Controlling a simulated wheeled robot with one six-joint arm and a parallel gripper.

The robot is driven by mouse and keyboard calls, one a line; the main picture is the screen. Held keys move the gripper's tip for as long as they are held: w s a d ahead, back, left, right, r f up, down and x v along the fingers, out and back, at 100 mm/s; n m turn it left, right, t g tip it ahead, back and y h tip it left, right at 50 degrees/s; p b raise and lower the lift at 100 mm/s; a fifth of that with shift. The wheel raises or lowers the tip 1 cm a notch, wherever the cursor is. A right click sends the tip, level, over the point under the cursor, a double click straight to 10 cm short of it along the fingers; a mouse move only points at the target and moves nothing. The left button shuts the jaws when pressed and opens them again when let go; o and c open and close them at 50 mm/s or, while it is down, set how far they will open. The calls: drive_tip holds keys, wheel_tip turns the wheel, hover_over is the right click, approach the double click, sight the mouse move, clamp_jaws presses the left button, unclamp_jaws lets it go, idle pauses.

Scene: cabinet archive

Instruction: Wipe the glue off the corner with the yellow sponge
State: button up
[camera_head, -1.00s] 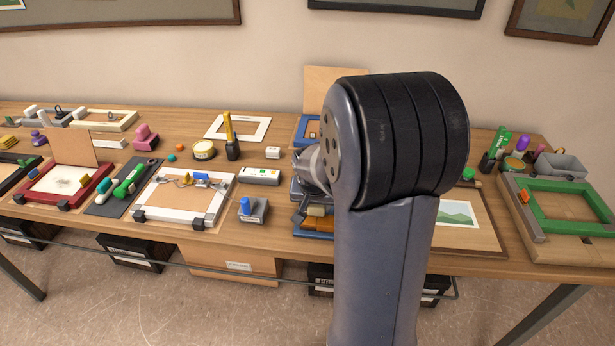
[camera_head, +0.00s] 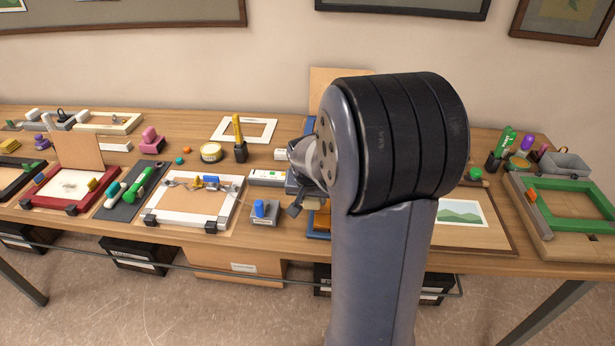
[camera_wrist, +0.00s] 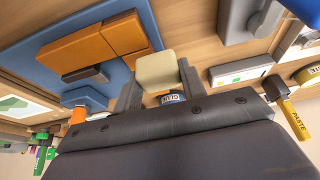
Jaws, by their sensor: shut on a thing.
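My gripper (camera_wrist: 158,82) is shut on the pale yellow sponge (camera_wrist: 156,69), which sits between its two dark fingers. In the head view my gripper (camera_head: 296,206) is mostly hidden behind my arm, and I cannot make out the sponge there. An orange corner piece (camera_wrist: 78,46), made of parts that meet at an angle, lies on a blue board (camera_wrist: 45,56) in the wrist view. In the head view only a bit of the orange piece (camera_head: 322,221) shows. I cannot make out any glue.
A grey block with a blue knob (camera_head: 262,212) stands left of my gripper. A white-framed board (camera_head: 160,214) and a green-handled tool (camera_head: 138,186) lie farther left. A picture board (camera_head: 480,240) and a green frame (camera_head: 540,193) are on the right. Objects crowd the bench.

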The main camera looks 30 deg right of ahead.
drive_tip(key=shift+s+d+r+p, duration=0.2)
drive_tip(key=shift+r+p, duration=0.1)
drive_tip(key=shift+r, duration=0.35)
drive_tip(key=shift+w+a+r+p, duration=0.15)
drive_tip(key=shift+r+p, duration=0.4)
drive_tip(key=shift+r, duration=0.15)
drive_tip(key=shift+r+p, duration=1.05)
drive_tip(key=shift+r, duration=0.55)
